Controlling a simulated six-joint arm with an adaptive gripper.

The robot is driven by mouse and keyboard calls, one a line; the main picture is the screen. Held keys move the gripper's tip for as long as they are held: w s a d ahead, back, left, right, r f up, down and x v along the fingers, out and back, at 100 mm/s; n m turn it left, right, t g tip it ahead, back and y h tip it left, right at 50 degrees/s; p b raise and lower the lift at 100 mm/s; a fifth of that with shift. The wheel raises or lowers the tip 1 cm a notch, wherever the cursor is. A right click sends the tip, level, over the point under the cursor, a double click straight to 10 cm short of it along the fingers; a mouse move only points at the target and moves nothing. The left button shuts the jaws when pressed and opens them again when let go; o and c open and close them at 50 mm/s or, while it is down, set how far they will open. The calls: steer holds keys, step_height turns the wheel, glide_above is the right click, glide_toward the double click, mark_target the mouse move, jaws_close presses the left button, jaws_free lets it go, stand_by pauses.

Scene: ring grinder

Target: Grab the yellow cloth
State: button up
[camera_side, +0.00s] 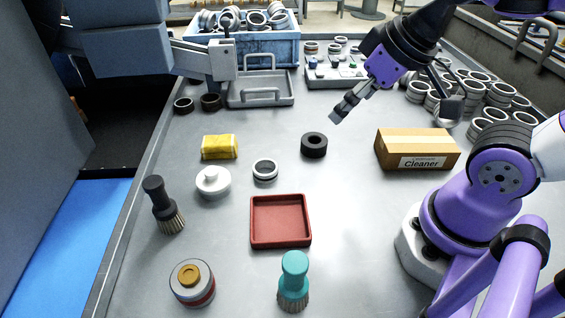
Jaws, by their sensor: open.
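A folded yellow cloth (219,147) lies on the grey table, left of centre, behind a white round lidded pot. My gripper (350,108) is up in the air at the upper right of centre, to the right of the cloth and well apart from it. It is open and I see nothing held in it. The cloth is in full view with nothing on top of it.
Around the cloth are the white pot (213,181), a silver ring (265,170) and a black ring (314,145). A red tray (280,221), two brushes and a tin (192,284) stand nearer. A cardboard Cleaner box (417,149) is at right. A grey tray (260,101) lies behind.

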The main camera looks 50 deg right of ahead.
steer(key=n+g+y, duration=0.1)
steer(key=n+y, duration=0.3)
steer(key=n, duration=0.5)
glide_above(218, 139)
steer(key=s+d, duration=0.4)
steer(key=s, duration=0.1)
step_height(218, 139, down, 7)
steer(key=shift+y, duration=0.3)
steer(key=x, duration=0.5)
steer(key=shift+w+d+f, duration=0.15)
steer(key=shift+w+f, duration=0.15)
steer(key=shift+w, duration=0.25)
steer(key=x, duration=0.6)
steer(key=shift+s, duration=0.15)
steer(key=c, duration=1.1)
